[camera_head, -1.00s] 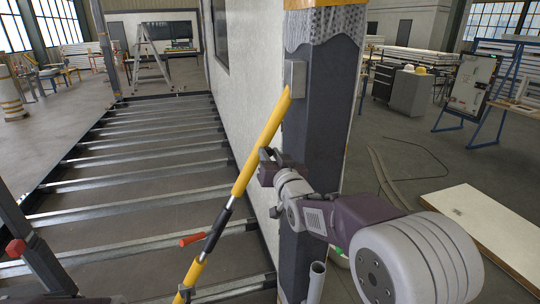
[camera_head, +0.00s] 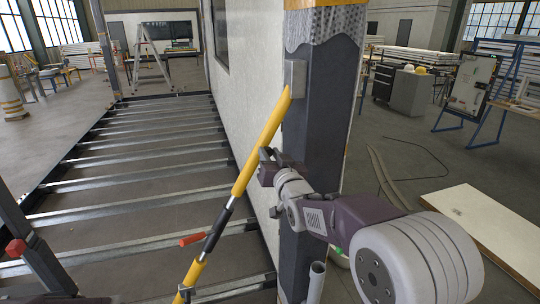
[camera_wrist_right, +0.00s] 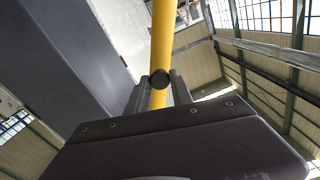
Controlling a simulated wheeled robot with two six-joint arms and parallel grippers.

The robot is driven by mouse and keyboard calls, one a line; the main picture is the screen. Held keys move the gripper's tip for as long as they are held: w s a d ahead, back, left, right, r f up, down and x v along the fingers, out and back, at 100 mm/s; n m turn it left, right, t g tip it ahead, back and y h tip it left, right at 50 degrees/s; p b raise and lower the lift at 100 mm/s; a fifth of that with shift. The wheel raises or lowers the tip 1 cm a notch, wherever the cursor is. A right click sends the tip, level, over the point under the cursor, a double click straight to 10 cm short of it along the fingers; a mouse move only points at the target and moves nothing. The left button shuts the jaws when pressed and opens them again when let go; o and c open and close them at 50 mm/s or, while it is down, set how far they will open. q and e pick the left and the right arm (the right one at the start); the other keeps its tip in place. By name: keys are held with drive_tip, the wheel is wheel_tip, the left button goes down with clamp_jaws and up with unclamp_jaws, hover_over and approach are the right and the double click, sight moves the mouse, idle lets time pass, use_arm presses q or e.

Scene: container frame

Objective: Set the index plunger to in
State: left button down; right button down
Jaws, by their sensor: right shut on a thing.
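A yellow telescopic brace (camera_head: 268,130) leans diagonally from the floor frame up to a bracket on the dark post. My right gripper (camera_head: 264,163) is at the brace's upper tube, beside the post.
The dark steel post (camera_head: 318,130) and white wall panel (camera_head: 240,115) stand close by my right gripper. Steel floor joists (camera_head: 140,197) run to the left. A pale board (camera_head: 490,225) lies at right.

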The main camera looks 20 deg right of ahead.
drive_tip(key=shift+f, duration=0.1)
drive_tip(key=shift+w+f+b, duration=0.1)
drive_tip(key=shift+w+b, duration=0.5)
drive_tip(key=shift+w, duration=0.25)
drive_tip(key=c, duration=1.1)
unclamp_jaws()
drive_tip(key=shift+w+a, duration=0.1)
drive_tip(key=shift+w, duration=0.1)
drive_tip(key=s+b, duration=0.2)
drive_tip(key=s, duration=0.7)
drive_tip(key=shift+d, duration=0.2)
